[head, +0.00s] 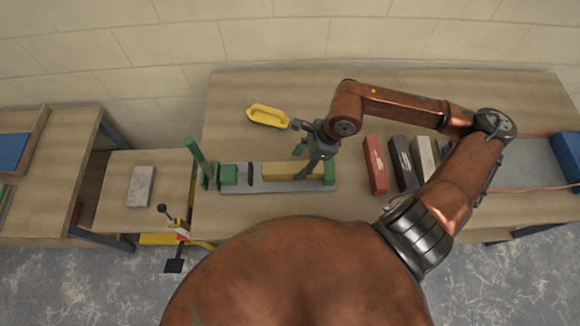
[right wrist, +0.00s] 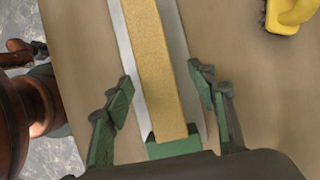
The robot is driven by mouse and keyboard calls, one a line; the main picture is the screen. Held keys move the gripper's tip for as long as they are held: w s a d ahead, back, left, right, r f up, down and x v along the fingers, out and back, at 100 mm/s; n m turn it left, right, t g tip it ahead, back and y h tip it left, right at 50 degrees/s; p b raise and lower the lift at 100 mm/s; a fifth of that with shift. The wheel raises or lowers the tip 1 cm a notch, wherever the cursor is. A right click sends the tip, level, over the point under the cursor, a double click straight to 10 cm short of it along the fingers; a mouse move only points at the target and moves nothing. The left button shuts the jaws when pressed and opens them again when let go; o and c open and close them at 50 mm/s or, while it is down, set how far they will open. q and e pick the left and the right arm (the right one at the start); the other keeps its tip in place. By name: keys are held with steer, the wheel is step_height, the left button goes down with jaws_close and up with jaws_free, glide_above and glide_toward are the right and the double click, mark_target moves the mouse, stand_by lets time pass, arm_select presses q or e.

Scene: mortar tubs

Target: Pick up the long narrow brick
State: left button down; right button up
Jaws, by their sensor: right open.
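A long narrow tan brick (head: 280,170) lies flat along a grey base (head: 280,187) with green end blocks on the table; I take it as the task's brick. In the right wrist view the brick (right wrist: 152,50) runs away from me, its near end at a green block (right wrist: 172,148). My right gripper (head: 306,164) is over the brick's right part in the head view. In the wrist view my right gripper (right wrist: 160,88) is open, with one green-tipped finger on each side of the brick and gaps between. Height above the brick is hard to tell.
Red (head: 376,165), dark (head: 403,163) and pale (head: 426,155) blocks lie to the right. A grey slab (head: 141,187) lies on the lower left table.

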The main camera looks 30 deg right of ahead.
mark_target(295, 167)
steer(key=x, duration=0.4)
steer(key=shift+s+a+r+b, duration=0.1)
steer(key=shift+a+b, duration=0.1)
steer(key=shift+b, duration=0.1)
steer(key=shift+a+f, duration=0.15)
steer(key=shift+f, duration=0.45)
arm_select(q)
steer(key=shift+w+f, duration=0.4)
steer(key=shift+w, duration=0.3)
arm_select(e)
steer(key=shift+c, duration=0.3)
steer(key=c, duration=0.6)
arm_select(q)
steer(key=shift+s, duration=0.3)
arm_select(e)
jaws_close()
steer(key=shift+r, duration=0.1)
